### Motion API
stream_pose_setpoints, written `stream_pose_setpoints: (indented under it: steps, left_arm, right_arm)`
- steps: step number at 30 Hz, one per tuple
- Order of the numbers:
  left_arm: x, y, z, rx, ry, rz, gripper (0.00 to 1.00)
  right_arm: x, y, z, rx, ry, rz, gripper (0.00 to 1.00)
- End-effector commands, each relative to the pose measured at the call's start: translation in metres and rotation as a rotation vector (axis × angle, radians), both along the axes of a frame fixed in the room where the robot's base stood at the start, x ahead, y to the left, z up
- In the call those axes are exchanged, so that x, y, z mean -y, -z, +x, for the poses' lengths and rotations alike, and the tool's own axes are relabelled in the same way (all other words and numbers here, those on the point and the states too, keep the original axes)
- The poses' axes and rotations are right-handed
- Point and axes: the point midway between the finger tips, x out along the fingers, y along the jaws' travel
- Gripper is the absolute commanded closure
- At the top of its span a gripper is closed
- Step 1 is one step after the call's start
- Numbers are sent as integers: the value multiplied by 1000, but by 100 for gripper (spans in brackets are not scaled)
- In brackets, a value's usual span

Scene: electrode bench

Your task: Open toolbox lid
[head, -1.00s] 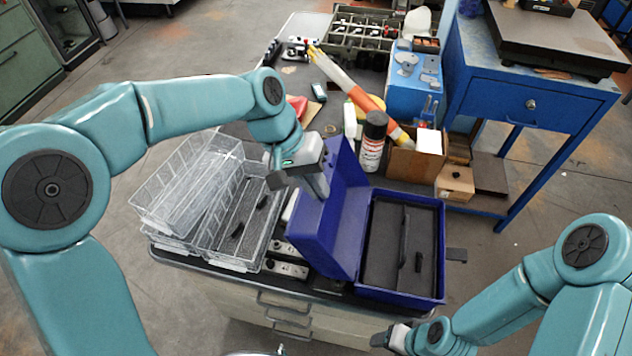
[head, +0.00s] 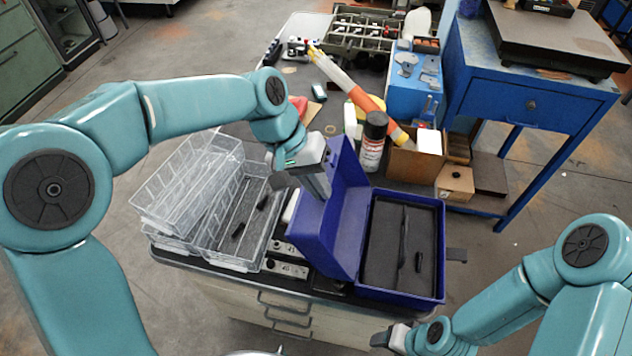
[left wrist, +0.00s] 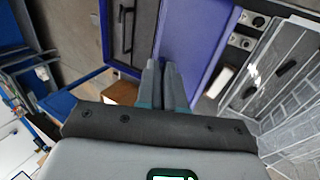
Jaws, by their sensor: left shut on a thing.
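The blue toolbox (head: 440,240) stands open on the bench, its black foam inside showing. Its lid (head: 345,215) is swung up on the left side and stands steeply tilted. My left gripper (head: 322,188) is at the lid's upper left edge, shut on the lid. In the left wrist view, the shut fingers (left wrist: 163,75) reach to the blue lid (left wrist: 190,45), and the toolbox's dark inside (left wrist: 128,30) lies to the left. My right gripper (head: 388,338) is at the bottom of the head view, away from the toolbox; its jaws are too small to read.
Clear wire-like trays (head: 205,205) stand left of the lid. Metal blocks with black knobs (head: 288,268) lie between them and the lid. A spray can (head: 372,140) and a cardboard box (head: 412,165) stand behind the toolbox. A blue table (head: 530,105) is at the right.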

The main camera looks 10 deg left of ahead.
Motion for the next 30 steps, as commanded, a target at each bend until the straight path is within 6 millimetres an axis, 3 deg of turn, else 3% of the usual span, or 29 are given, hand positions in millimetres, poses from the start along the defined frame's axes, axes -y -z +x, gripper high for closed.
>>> stream_pose_setpoints:
  steps: [3,9,18,21,30]
  left_arm:
    - [22,-14,2,10,2,-4,100]
    - [50,-21,2,8,-1,-5,100]
    - [52,-20,2,8,-4,-5,100]
    - [52,-20,2,7,-3,-5,67]
    - [51,-20,1,3,-1,-3,67]
  right_arm:
    - [0,-11,0,0,0,0,38]
    - [0,-17,0,0,0,0,38]
    - [0,-16,0,0,0,0,38]
    - [0,-16,0,0,0,0,38]
    - [0,-16,0,0,0,0,38]
